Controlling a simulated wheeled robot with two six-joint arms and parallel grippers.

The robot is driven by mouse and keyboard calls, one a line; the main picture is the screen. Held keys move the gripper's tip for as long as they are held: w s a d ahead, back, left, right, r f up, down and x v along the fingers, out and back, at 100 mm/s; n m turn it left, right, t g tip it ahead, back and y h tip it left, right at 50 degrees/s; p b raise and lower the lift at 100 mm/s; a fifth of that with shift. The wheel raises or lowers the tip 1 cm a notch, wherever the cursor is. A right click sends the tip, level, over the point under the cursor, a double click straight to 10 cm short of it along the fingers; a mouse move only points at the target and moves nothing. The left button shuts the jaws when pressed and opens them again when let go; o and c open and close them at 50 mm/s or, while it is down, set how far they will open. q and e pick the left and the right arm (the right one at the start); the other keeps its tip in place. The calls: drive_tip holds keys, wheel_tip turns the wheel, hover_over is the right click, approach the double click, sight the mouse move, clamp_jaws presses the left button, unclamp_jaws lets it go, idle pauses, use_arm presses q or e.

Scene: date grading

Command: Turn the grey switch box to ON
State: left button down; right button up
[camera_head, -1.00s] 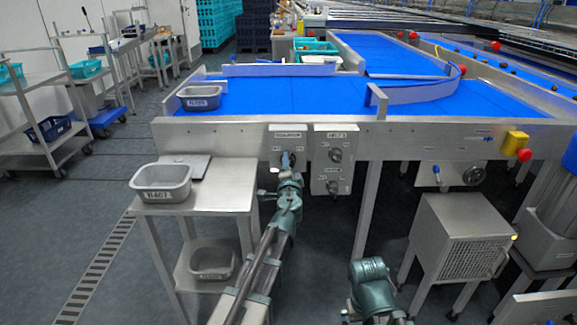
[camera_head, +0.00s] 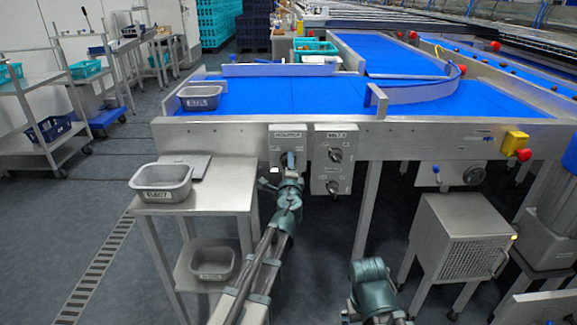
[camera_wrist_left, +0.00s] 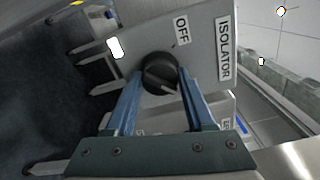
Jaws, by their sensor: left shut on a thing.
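The grey switch box (camera_head: 288,132), labelled ISOLATOR, hangs on the front of the conveyor frame. In the left wrist view its face (camera_wrist_left: 205,62) shows the ISOLATOR and OFF labels, and I see no ON label. Its black round knob (camera_wrist_left: 158,70) sits between the blue fingers of my left gripper (camera_wrist_left: 163,82), which is shut on it. A pale mark shows on the knob's lower edge. In the head view the left gripper (camera_head: 290,162) reaches up to the box and covers the knob. My right gripper is out of view; only part of that arm shows.
A second grey box (camera_head: 333,160) with two black knobs hangs close on the right. A steel side table (camera_head: 215,195) with a grey tub (camera_head: 161,182) stands to the left. A yellow box with a red button (camera_head: 517,145) is further right.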

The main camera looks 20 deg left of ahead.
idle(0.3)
use_arm(q)
drive_tip(key=shift+c, duration=1.3)
unclamp_jaws()
drive_tip(key=shift+s, duration=0.1)
